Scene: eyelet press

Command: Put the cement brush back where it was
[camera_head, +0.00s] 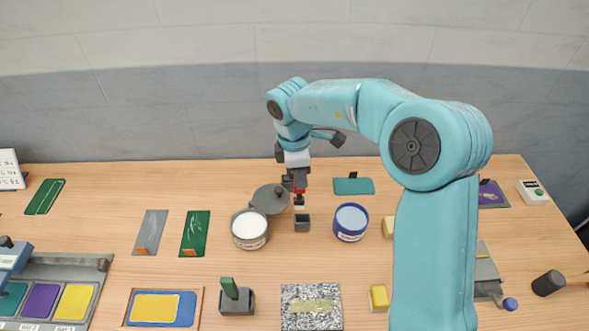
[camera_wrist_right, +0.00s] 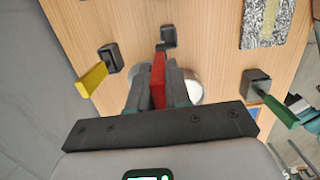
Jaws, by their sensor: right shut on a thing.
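My right gripper (camera_head: 297,178) is shut on a brush with a red handle (camera_head: 299,189). The brush hangs with its pale tip down, just above a small dark holder (camera_head: 302,223); a slight gap seems to show between them. In the right wrist view the red handle (camera_wrist_right: 158,80) sits between the fingers, and a dark holder (camera_wrist_right: 168,36) lies just past it. The brush tip is hidden there.
An open tin with white contents (camera_head: 250,229) and its dark lid (camera_head: 270,199) stand left of the holder. A blue tin (camera_head: 351,222) stands close on the right. A green-handled brush (camera_head: 230,289) stands in another holder in front, beside a speckled slab (camera_head: 311,298).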

